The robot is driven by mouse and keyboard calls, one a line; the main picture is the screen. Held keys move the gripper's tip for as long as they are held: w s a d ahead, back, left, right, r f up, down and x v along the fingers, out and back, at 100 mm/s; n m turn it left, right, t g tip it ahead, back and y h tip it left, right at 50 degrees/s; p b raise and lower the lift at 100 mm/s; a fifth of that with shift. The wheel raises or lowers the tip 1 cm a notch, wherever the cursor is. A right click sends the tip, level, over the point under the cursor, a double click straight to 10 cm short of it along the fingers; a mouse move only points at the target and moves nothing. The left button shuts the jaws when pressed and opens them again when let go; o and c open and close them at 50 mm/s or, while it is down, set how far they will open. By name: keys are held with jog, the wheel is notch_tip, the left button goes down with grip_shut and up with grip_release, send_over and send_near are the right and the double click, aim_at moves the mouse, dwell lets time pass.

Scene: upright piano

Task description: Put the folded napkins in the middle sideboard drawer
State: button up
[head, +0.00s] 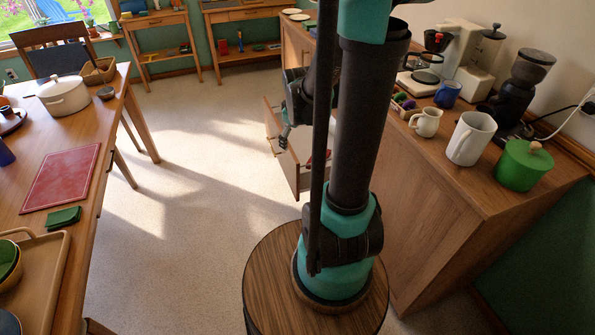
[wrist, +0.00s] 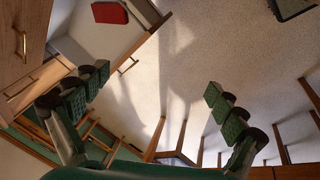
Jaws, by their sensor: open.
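A green folded cloth (head: 64,217), looking like a napkin, lies on the table's near right edge beside a red mat. A drawer (head: 297,178) of the sideboard (head: 425,240) stands pulled out; which drawer it is I cannot tell. A flat red folded cloth (wrist: 110,12) lies inside the open drawer (wrist: 78,48) in the wrist view. My gripper (head: 284,138) hangs by the drawer, partly hidden by my arm. In the wrist view my gripper (wrist: 157,82) has its fingers wide apart, with only floor between them.
The table (head: 115,120) at left holds a red mat (head: 62,178), a white pot (head: 64,96) and a wooden tray (head: 50,250). Mugs, a green pot (head: 524,165) and coffee machines stand on the sideboard top. Open floor (head: 190,180) lies between table and sideboard.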

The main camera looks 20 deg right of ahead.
jog(key=s+a+m, duration=0.2)
jog(key=s+m, duration=0.1)
jog(key=s, duration=0.4)
jog(key=s+a+f+m, duration=0.1)
jog(key=s+m, duration=0.3)
jog(key=s, duration=0.4)
jog(key=shift+s+a+f+y, duration=0.2)
jog(key=shift+a+y, duration=0.2)
jog(key=shift+a, duration=0.2)
